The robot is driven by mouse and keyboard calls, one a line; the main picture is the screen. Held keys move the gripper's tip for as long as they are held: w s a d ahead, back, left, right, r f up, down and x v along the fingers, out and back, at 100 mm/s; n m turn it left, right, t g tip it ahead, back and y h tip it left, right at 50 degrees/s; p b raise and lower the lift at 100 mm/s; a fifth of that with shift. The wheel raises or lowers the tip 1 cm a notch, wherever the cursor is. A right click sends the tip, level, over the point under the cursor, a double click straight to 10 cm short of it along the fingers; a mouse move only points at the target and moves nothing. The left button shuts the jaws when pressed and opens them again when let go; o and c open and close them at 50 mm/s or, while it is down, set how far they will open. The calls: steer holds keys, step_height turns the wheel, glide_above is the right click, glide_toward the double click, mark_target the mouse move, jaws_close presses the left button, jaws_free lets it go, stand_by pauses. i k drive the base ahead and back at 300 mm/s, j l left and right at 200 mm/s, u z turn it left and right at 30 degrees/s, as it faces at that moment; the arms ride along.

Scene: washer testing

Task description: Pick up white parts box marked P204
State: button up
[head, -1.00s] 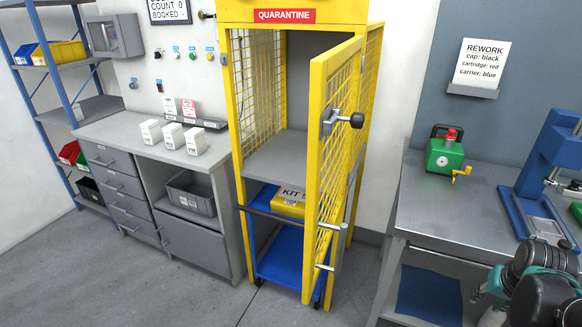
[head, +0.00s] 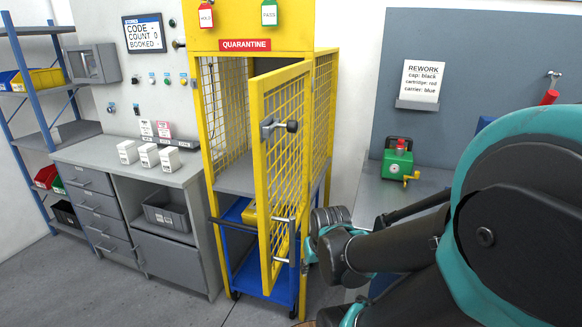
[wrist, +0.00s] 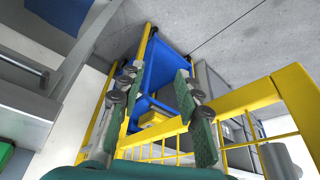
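Three white boxes stand in a row on the grey counter (head: 95,151) at the left: a left one (head: 127,151), a middle one (head: 149,155) and a right one (head: 170,159). Their markings are too small to read, so I cannot tell which is P204. My gripper (head: 312,248) is beside the open yellow cage door, well to the right of the boxes; my arm partly hides it. In the wrist view my gripper (wrist: 155,95) has its fingers wide apart with nothing between them. No white box shows in that view.
The yellow mesh door (head: 284,180) of the quarantine cage stands open between my gripper and the counter. A blue cart (head: 262,278) with a yellow box (head: 250,214) is in the cage. A green device (head: 397,164) sits on the right bench. A grey bin (head: 180,212) is under the counter.

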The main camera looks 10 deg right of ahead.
mark_target(169, 156)
steer(key=k, duration=0.4)
steer(key=i+j+u, duration=0.15)
steer(key=j+u, duration=0.15)
steer(key=u, duration=0.2)
steer(key=i+j+u, duration=0.2)
steer(key=u, duration=0.3)
steer(key=i+j+u, duration=0.25)
steer(key=i+u, duration=0.2)
steer(key=i, duration=0.25)
steer(key=i+j+z, duration=0.1)
steer(key=i+z, duration=0.25)
steer(key=i+j+z, duration=0.15)
steer(key=i+z, duration=0.15)
